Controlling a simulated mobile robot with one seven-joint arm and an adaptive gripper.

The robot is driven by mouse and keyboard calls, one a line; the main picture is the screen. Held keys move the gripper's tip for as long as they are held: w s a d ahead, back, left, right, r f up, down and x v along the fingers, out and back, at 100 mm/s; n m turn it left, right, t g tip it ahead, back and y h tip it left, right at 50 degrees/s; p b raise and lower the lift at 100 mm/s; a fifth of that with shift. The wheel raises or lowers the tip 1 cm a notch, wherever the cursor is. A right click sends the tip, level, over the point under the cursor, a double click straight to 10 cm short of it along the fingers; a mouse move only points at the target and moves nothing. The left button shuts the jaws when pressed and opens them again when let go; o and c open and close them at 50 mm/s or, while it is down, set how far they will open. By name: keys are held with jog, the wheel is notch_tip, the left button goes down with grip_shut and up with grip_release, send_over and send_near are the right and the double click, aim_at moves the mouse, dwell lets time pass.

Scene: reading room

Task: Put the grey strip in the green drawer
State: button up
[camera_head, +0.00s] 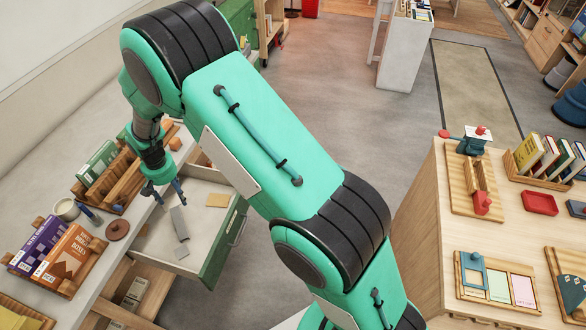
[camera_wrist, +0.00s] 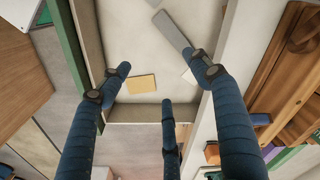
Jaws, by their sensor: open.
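The grey strip (camera_head: 178,222) is a flat, narrow bar inside the outline of the open drawer; it looks to lie on the drawer floor. It also shows in the wrist view (camera_wrist: 171,30), its lower end close beside the right-hand finger. The drawer's green front (camera_head: 216,258) stands pulled out from the bench; its green edge shows at left in the wrist view (camera_wrist: 66,42). My gripper (camera_head: 168,192) points down over the drawer, its fingers spread and apart, with nothing between them. In the wrist view my gripper (camera_wrist: 163,85) shows three separate blue fingers.
A tan card (camera_head: 217,200) and a small pale piece (camera_head: 181,252) are also in the drawer. On the bench beside it are a brown disc (camera_head: 118,229), a cup (camera_head: 66,209), books (camera_head: 66,257) and a wooden rack (camera_head: 112,182). A table with trays (camera_head: 455,230) stands right.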

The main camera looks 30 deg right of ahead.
jog(key=s+d+r+t, duration=0.1)
jog(key=s+d+r, duration=0.45)
jog(key=r, duration=0.45)
jog(key=s+d+r+t, duration=0.1)
jog(key=s+d+r, duration=0.4)
jog(key=r, duration=0.6)
jog(key=s+d+r+t, duration=0.1)
jog(key=s+d+r, duration=0.4)
jog(key=r, duration=0.5)
jog(key=s+d+r, duration=0.2)
jog(key=s+d, duration=0.1)
jog(key=s, duration=0.5)
jog(key=s+d+r+t, duration=0.1)
jog(key=s+d+r, duration=0.2)
jog(key=s, duration=0.5)
jog(key=s+d+r+t, duration=0.1)
jog(key=s+d+r, duration=0.2)
jog(key=s+d, duration=0.2)
jog(key=s, duration=0.3)
jog(key=shift+s+d, duration=0.2)
jog(key=shift+d, duration=0.05)
jog(key=shift+r, duration=0.1)
